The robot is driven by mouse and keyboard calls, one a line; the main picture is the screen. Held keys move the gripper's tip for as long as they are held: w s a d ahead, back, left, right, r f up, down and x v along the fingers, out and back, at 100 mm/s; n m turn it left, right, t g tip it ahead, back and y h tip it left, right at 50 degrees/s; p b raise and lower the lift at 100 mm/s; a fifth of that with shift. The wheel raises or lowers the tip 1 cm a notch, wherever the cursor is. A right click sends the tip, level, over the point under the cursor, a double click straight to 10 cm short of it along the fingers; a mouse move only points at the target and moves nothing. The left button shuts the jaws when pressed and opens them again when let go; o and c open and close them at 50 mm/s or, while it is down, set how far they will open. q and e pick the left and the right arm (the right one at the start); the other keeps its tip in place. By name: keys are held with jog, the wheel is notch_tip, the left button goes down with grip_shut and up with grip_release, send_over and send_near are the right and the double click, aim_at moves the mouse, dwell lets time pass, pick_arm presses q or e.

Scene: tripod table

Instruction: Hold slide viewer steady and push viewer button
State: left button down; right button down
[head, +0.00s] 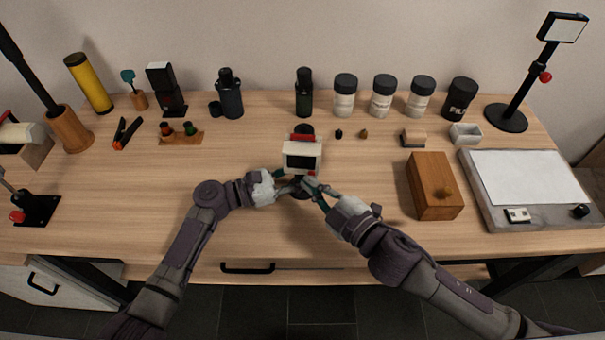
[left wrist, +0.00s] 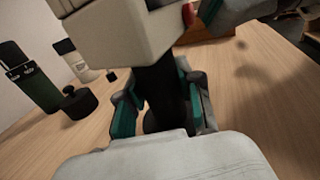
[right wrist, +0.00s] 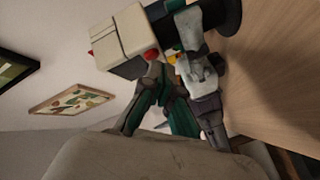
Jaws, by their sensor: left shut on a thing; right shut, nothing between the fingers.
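The slide viewer (head: 301,164) is a cream box with a dark screen and a red part on top, upright near the table's middle. It also shows in the left wrist view (left wrist: 112,35). Its dark stem (left wrist: 160,92) runs down between the fingers of my left gripper (left wrist: 162,105), which is shut on it below the box. The red viewer button (right wrist: 151,55) shows on the box's lower edge in the right wrist view. My right gripper (right wrist: 157,82) is shut and empty, its tips close beside the button. I cannot tell whether they touch it.
A wooden box (head: 434,186) and a grey board with a white panel (head: 525,178) stand to the right. Several jars and bottles line the back, including a dark bottle (head: 304,92) behind the viewer.

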jog(key=shift+w, duration=0.25)
dwell(0.4)
jog(key=shift+s, duration=0.6)
jog(key=s, duration=0.6)
jog(key=shift+a, duration=0.35)
pick_arm(q)
jog(key=c, duration=0.7)
grip_release()
